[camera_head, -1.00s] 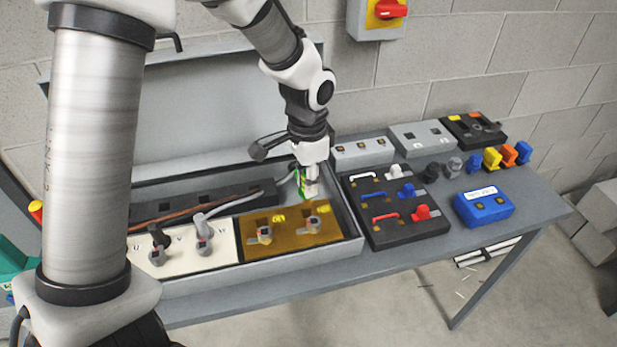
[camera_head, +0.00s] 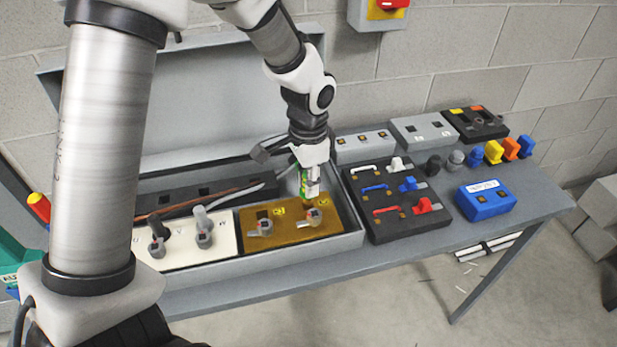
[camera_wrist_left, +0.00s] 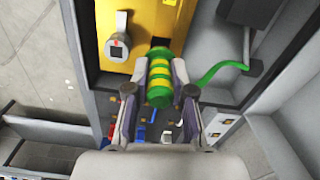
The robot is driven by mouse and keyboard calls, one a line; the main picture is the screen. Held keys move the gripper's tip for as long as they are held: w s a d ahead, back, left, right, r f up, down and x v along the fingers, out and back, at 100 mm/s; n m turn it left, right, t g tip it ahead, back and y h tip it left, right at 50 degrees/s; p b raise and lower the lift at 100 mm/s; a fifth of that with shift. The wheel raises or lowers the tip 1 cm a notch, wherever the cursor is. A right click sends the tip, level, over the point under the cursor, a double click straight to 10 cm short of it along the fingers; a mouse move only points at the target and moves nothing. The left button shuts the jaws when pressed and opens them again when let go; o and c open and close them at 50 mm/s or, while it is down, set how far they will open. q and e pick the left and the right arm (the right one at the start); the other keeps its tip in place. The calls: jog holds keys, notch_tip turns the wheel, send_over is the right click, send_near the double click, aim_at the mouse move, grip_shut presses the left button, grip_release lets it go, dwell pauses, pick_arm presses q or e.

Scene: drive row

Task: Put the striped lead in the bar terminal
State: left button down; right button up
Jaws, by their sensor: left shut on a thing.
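The striped lead, green with yellow bands (camera_wrist_left: 159,80), is in my left gripper (camera_head: 311,189), which is shut on it. The lead also shows in the head view (camera_head: 304,184). I cannot tell if the tip touches anything. Its green tail curves right. The brass plate (camera_head: 288,234) carries two terminals, one at left (camera_head: 265,228) and one at right (camera_head: 314,217), just below the gripper. Which one is the bar terminal is unclear. My right gripper is out of view.
A black switch panel (camera_head: 400,232) stands right of the box. A blue box (camera_head: 486,200) and several coloured plugs lie farther right.

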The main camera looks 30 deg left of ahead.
pick_arm(q)
jog(key=shift+f, duration=0.45)
jog(key=shift+f+b, duration=0.65)
jog(key=shift+f, duration=0.85)
jog(key=shift+f, duration=0.1)
jog(key=c, duration=0.9)
grip_release()
notch_tip(320, 180, up, 12)
jog(key=shift+r, duration=0.1)
